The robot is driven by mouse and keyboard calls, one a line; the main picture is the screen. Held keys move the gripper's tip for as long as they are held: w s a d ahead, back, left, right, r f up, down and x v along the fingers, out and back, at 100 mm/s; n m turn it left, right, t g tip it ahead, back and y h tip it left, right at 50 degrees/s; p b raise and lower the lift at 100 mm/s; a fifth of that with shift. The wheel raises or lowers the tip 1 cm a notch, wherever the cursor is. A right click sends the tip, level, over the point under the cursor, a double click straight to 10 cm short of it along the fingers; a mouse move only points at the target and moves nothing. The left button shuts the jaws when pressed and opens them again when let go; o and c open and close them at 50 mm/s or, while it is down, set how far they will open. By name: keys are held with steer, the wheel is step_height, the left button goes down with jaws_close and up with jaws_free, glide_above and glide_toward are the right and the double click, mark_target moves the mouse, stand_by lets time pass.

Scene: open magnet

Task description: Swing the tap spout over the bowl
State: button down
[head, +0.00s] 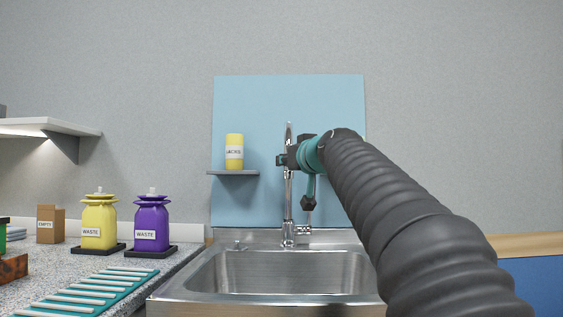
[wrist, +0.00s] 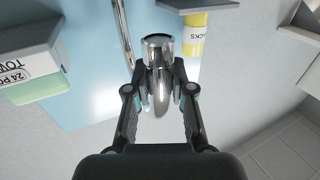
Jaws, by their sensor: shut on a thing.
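The chrome tap (head: 288,205) stands at the back rim of the steel sink, in front of a blue wall panel. My gripper (head: 284,160) is at the upper part of the tap. In the wrist view my gripper (wrist: 158,92) is shut on the shiny tap spout (wrist: 158,60), with one finger on each side. The sink bowl (head: 290,272) lies in front of and below the tap and looks empty. My arm hides the right end of the sink, and the spout's direction is hard to tell in the head view.
A small shelf (head: 233,173) with a yellow bottle (head: 234,150) is left of the tap. Yellow (head: 99,222) and purple (head: 152,224) waste bottles stand on the left counter, behind a teal rack (head: 85,292). The wrist view shows a towel box (wrist: 25,75) at left.

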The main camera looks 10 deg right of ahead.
steer(key=shift+a, duration=0.1)
steer(key=c, duration=1.3)
jaws_free()
steer(key=shift+o, duration=0.2)
steer(key=shift+s, duration=0.1)
steer(key=s+d, duration=0.1)
steer(key=s, duration=1)
steer(key=shift+s+d, duration=0.25)
steer(key=shift+s, duration=0.15)
